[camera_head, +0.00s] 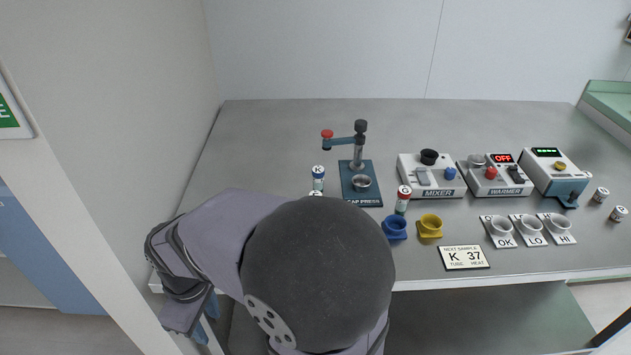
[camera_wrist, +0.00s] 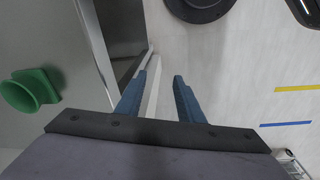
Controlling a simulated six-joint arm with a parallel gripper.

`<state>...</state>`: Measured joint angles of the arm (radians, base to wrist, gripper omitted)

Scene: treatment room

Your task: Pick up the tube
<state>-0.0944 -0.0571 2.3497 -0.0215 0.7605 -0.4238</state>
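In the head view, a tube marked K (camera_head: 318,179) with a white top and blue band stands on the bench left of the cap press. The top of another small item (camera_head: 315,193) shows just in front of it, mostly hidden by my arm. Two more tubes, one (camera_head: 600,195) and another (camera_head: 618,213), are at the far right. My gripper (camera_head: 208,308) is low at the left, off the bench's front edge and away from the tubes. In the wrist view my gripper (camera_wrist: 160,77) is open and empty.
The cap press (camera_head: 360,190), mixer (camera_head: 432,178), warmer (camera_head: 495,177) and another device (camera_head: 556,178) stand on the bench. Blue (camera_head: 395,230) and yellow (camera_head: 430,228) cups, OK/LO/HI holders (camera_head: 530,232) and a K 37 sign (camera_head: 464,258) sit in front. A wall borders the left.

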